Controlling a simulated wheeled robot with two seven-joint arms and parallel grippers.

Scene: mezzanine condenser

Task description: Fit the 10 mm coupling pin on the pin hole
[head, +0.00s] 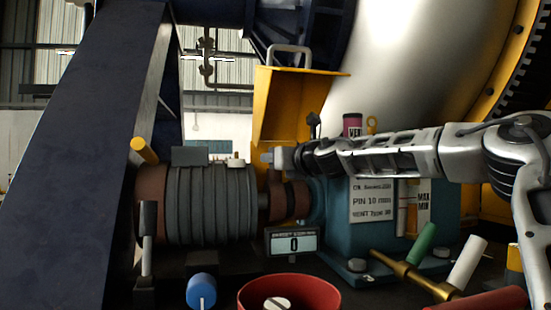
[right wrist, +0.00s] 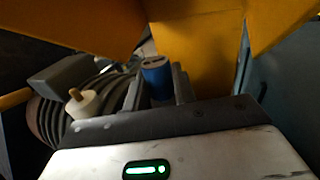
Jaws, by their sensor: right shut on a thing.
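My right gripper (head: 270,157) reaches in from the right, above the brown coupling (head: 291,199) between the ribbed motor and the blue housing. In the right wrist view, my right gripper (right wrist: 158,84) is shut on a blue cylindrical piece with a grey end (right wrist: 156,75), which I take to be the coupling pin. The pin is hard to make out in the head view. The pin hole is not visible in either view, so I cannot tell how the pin lines up with it. My left gripper is not in view.
A raised yellow guard (head: 290,105) stands behind the coupling. The ribbed motor (head: 210,205) is left; the blue housing (head: 340,240) with a "PIN 10 mm" plate (head: 372,203) is right.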

